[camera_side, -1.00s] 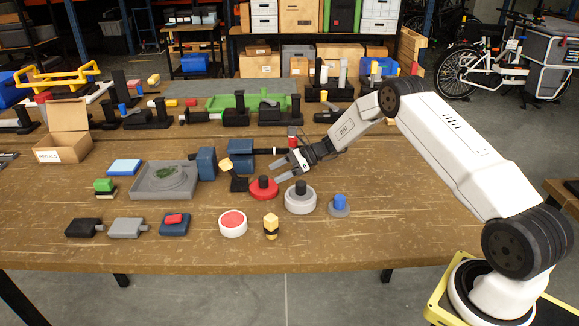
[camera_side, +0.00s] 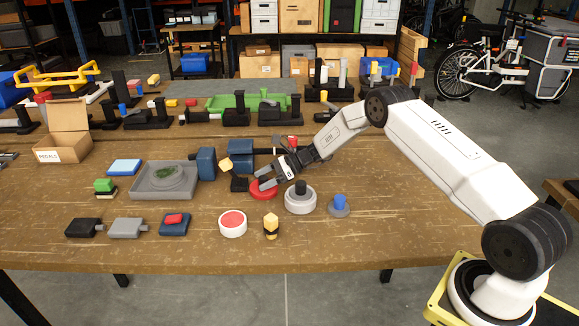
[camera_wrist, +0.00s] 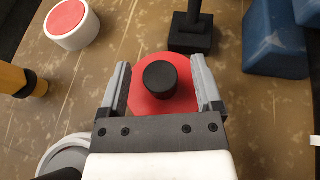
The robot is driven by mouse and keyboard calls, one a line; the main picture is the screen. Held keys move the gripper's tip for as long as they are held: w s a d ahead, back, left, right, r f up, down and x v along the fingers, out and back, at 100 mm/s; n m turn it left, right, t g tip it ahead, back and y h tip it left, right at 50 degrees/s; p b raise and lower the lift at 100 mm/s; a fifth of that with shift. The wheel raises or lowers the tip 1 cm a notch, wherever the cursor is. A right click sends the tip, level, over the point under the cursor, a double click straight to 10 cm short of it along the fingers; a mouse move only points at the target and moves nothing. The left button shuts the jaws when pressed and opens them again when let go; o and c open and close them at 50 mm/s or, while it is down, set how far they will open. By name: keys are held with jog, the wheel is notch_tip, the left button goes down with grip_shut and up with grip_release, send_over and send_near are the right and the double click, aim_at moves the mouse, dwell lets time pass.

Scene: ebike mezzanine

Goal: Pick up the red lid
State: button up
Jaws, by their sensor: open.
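The red lid (camera_side: 264,193) is a flat red disc with a black knob, lying on the wooden table. In the wrist view the red lid (camera_wrist: 138,98) sits between the two fingers, with its black knob (camera_wrist: 160,79) roughly midway between them. My gripper (camera_side: 262,182) is angled down over the lid in the side view. In the wrist view my gripper (camera_wrist: 162,75) is open, one finger on each side of the knob. I cannot tell whether the fingers touch the lid. The gripper hides part of the lid and knob in the side view.
A grey round piece with a black knob (camera_side: 300,203) stands just right of the lid. A black stand with a yellow top (camera_side: 238,183) is close on the left. A white pot with a red top (camera_side: 232,229) and a yellow-black piece (camera_side: 270,233) are nearer the front edge.

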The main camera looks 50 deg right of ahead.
aim_at(264, 177)
grip_shut()
jog(key=shift+r, duration=1.6)
jog(key=s+a+r, duration=0.1)
jog(key=s+r, duration=0.8)
jog(key=s, duration=0.5)
jog(key=shift+r, duration=0.4)
jog(key=shift+a, duration=0.1)
